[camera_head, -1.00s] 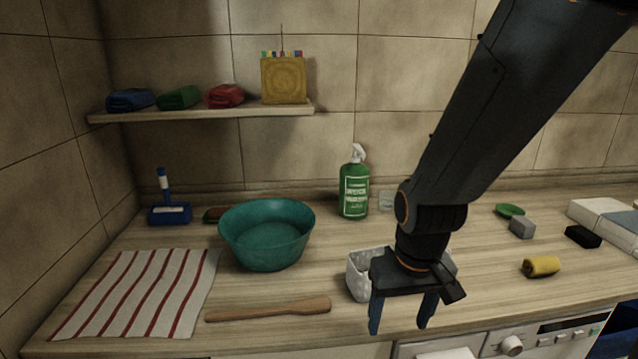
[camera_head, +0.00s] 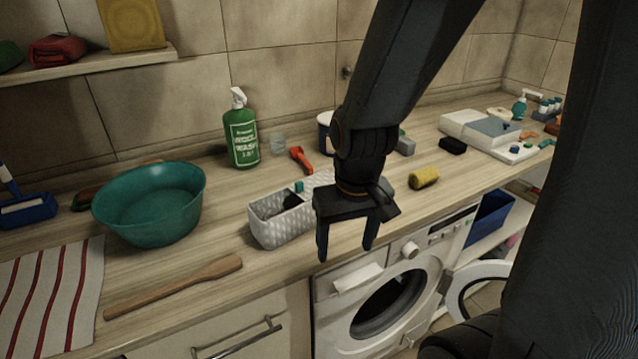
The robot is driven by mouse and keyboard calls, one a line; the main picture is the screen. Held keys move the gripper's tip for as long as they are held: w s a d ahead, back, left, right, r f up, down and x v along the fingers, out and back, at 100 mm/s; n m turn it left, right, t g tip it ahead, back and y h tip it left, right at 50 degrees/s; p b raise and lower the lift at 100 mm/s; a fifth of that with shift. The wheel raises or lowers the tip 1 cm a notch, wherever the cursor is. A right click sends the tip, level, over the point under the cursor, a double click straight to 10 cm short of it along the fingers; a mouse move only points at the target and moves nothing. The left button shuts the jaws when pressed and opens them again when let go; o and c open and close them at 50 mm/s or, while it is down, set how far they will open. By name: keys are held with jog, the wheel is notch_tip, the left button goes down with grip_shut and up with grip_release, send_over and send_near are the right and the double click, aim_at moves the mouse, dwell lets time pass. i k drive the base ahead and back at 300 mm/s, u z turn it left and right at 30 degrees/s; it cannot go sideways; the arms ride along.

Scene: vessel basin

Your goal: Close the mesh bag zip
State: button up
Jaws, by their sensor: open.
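I cannot make out a mesh bag or its zip in this view. My gripper (camera_head: 346,252) points down with its two fingers apart and nothing between them. It hangs in front of the counter's front edge, above the washing machine (camera_head: 390,290). Just behind and left of it on the counter is a white woven basket (camera_head: 270,232) holding dark and teal items. My gripper and arm hide part of the basket's right side and the counter behind.
A teal basin (camera_head: 150,205), a wooden paddle (camera_head: 175,287) and a striped cloth (camera_head: 50,300) lie left. A green spray bottle (camera_head: 242,135) stands near the wall. A yellow roll (camera_head: 424,177) and a white tray (camera_head: 485,133) are right. The washer's round door (camera_head: 480,290) stands open.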

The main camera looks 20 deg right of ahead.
aim_at(304, 189)
jog(key=u, duration=1.6)
jog(key=k, duration=0.6)
jog(key=z, duration=1.2)
jog(key=i, duration=0.5)
